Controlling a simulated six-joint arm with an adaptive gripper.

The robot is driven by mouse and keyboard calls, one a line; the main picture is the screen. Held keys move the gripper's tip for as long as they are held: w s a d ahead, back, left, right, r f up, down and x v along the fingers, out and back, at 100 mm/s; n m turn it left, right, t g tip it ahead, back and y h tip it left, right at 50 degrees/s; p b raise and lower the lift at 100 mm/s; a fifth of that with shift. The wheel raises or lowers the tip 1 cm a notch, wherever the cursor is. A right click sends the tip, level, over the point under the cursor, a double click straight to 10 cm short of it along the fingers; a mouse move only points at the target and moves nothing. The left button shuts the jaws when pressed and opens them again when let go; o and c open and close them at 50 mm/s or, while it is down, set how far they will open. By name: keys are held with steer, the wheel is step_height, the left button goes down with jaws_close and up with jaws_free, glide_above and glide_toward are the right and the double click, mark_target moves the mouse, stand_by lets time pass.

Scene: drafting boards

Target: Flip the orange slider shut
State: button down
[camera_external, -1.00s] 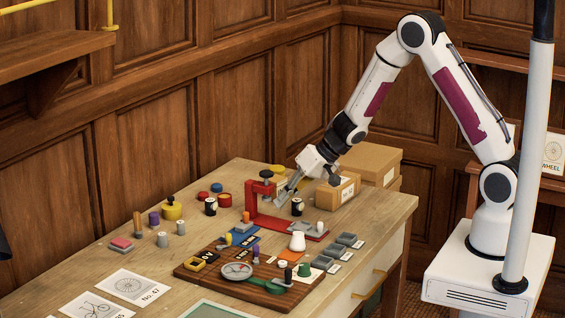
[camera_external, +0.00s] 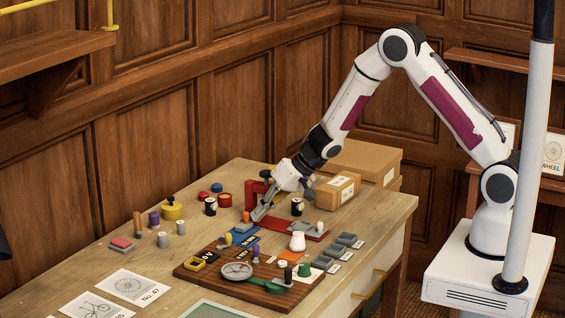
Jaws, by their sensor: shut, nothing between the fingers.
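My gripper (camera_external: 258,217) is shut and points down and to the left, in front of the red clamp frame (camera_external: 252,192). Its fingertips are close to a small orange piece (camera_external: 246,217) at the left end of the clamp; I cannot tell whether they touch.
Black, red and yellow pots stand behind. Cardboard boxes (camera_external: 360,160) are at the back right.

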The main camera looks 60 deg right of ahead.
mark_target(247, 228)
stand_by(0.3)
steer(key=shift+a, duration=2.7)
steer(key=shift+d, duration=0.15)
steer(key=shift+s+d+f, duration=0.1)
steer(key=shift+s+d, duration=0.35)
steer(key=shift+d, duration=0.35)
steer(key=shift+s+d+f, duration=0.1)
steer(key=shift+s+d, duration=0.15)
steer(key=shift+d, duration=0.3)
steer(key=shift+s+d+f, duration=0.1)
steer(key=shift+s+d, duration=0.15)
steer(key=shift+d, duration=0.25)
steer(key=v, duration=0.7)
steer(key=shift+w+a+r, duration=0.1)
steer(key=shift+a, duration=0.05)
steer(key=shift+v, duration=1.45)
